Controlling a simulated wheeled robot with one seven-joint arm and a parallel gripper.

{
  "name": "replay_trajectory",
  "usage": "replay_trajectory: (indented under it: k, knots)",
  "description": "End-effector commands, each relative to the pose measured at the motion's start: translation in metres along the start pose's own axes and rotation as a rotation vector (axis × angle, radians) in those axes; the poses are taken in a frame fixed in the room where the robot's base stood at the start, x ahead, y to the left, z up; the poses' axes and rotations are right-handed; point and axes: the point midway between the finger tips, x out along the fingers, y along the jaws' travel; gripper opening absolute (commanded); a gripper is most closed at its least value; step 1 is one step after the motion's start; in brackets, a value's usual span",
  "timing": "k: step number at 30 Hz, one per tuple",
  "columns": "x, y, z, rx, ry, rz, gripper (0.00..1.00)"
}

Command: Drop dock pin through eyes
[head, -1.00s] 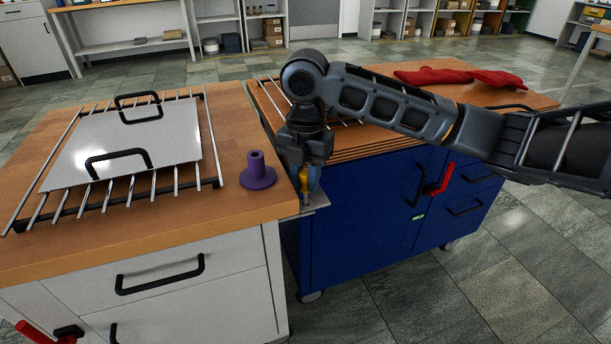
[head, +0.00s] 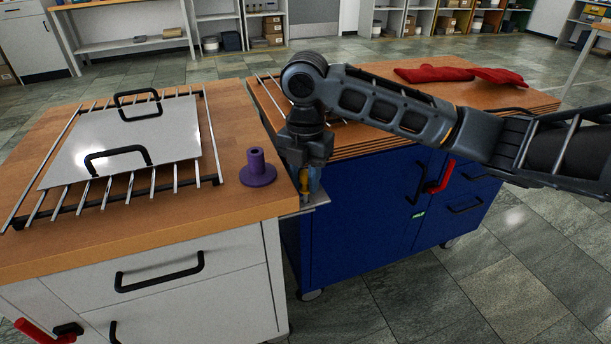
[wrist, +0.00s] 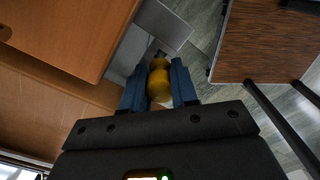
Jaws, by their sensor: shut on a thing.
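My gripper (head: 306,180) points down at the gap between the white cabinet and the blue cart. It is shut on the yellow dock pin (head: 303,183), whose knobbed yellow top also shows between the blue fingers in the wrist view (wrist: 159,80). The pin looks upright. A grey metal plate (head: 319,199) juts out at the blue cart's near left corner, just under the fingers. A grey plate also shows beyond the pin in the wrist view (wrist: 163,24). The eyes and the pin's lower end are hidden, so I cannot tell whether the pin is in them.
A purple flanged spool (head: 257,168) stands on the white cabinet's wooden top (head: 235,205), close left of my gripper. A metal sheet with black handles (head: 125,145) lies on a rod rack. Red gloves (head: 435,75) lie on the blue cart's top (head: 500,100).

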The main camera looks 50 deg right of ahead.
Motion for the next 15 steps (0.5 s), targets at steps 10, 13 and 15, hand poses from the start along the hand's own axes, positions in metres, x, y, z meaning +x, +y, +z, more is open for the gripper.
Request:
replay_trajectory:
  k: [10,13,15]
  knots:
    - [0.009,0.000,0.000,0.000,0.000,0.000,0.00]
    - [0.011,0.000,0.000,0.000,0.000,0.000,0.00]
    - [0.013,0.000,0.000,0.000,0.000,0.000,0.00]
